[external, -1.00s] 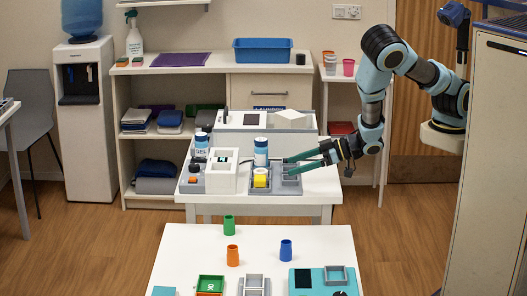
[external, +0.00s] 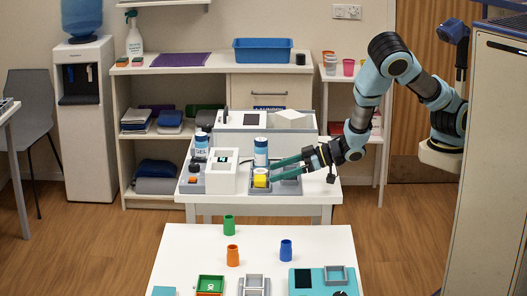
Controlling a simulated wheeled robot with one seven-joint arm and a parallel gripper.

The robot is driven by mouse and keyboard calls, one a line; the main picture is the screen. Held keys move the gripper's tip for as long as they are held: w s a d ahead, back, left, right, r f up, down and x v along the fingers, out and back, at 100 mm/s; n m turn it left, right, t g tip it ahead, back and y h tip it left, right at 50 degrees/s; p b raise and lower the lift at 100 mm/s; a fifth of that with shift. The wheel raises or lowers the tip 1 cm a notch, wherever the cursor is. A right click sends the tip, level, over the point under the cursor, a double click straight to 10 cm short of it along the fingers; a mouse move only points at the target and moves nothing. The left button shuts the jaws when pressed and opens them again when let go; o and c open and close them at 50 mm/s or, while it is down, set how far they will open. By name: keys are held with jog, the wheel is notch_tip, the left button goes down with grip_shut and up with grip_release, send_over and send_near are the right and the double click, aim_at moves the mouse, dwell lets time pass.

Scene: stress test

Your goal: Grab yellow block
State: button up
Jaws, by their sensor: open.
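The yellow block (external: 260,181) sits at the left part of a grey tray (external: 291,189) on the middle white table. My gripper (external: 272,170) reaches in from the right with its long green fingers pointing left. The fingers are apart, one farther back and one nearer the front. Their tips are at or very close to the right side of the yellow block. I cannot tell whether they touch it or reach around it.
A blue-and-white bottle (external: 261,152) stands right behind the block. A white box-like device (external: 223,172) stands to its left. A larger grey-white machine (external: 240,122) is behind. The front table (external: 185,250) holds green, orange and blue cups.

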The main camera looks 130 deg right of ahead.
aim_at(262, 178)
jog(key=shift+s+f+p+x, duration=0.1)
jog(key=shift+p+x, duration=0.4)
jog(key=shift+x, duration=0.65)
jog(key=shift+s+f+p+x, duration=0.15)
jog(key=shift+p+x, duration=0.35)
jog(key=shift+x, duration=0.65)
jog(key=shift+d, duration=0.15)
jog(key=c, duration=1.4)
jog(key=shift+r, duration=0.1)
jog(key=shift+c, duration=0.2)
